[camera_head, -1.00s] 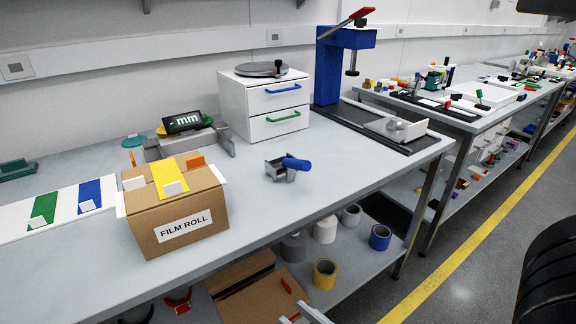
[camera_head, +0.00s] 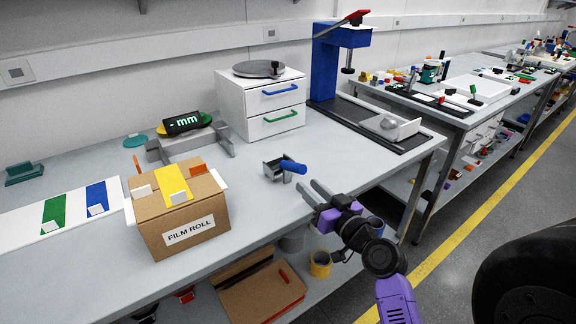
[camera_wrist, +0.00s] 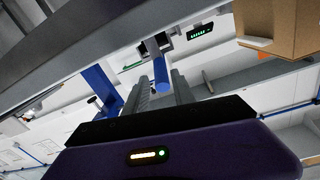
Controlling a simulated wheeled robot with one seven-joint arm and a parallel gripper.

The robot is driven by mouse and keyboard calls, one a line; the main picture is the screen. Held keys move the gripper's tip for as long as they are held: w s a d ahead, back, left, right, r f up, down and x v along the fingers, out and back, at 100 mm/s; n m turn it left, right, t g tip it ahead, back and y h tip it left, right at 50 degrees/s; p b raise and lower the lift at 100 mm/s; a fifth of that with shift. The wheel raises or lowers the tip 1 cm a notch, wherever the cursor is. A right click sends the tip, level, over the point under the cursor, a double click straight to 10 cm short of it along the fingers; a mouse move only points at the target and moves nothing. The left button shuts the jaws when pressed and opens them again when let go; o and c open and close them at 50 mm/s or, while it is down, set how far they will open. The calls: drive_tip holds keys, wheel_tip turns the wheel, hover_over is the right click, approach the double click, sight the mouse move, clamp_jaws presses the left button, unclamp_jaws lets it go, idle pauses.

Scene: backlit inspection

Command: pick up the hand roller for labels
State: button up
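The hand roller (camera_head: 277,169) has a grey metal frame and a blue handle (camera_head: 292,166). It lies on the grey bench top near the front edge, its handle pointing right. My gripper (camera_head: 307,184) is at the bench's front edge, just right of and in front of the roller. It is open and empty, with a gap between its fingers. In the wrist view, which is strongly tilted, the blue handle (camera_wrist: 161,69) shows beyond and between the two fingertips (camera_wrist: 161,86). I see no contact with the roller.
A cardboard box (camera_head: 182,212) marked FILM ROLL stands left of the roller. Behind are a display marked mm (camera_head: 183,123) and a white drawer unit (camera_head: 262,107). A blue press (camera_head: 338,62) stands to the right. Bare bench top surrounds the roller.

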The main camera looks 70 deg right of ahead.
sight(290, 165)
drive_tip(key=p+x, duration=0.1)
drive_tip(key=x, duration=0.4)
drive_tip(key=shift+w+d, duration=0.2)
drive_tip(key=x, duration=0.1)
drive_tip(key=p+x, duration=0.1)
drive_tip(key=x, duration=0.2)
drive_tip(key=shift+r+p, duration=0.35)
drive_tip(key=shift+p, duration=0.05)
drive_tip(key=shift+w+d+f, duration=0.1)
drive_tip(key=shift+w+d, duration=0.35)
drive_tip(key=shift+w, duration=0.05)
drive_tip(key=shift+c, duration=0.3)
clamp_jaws()
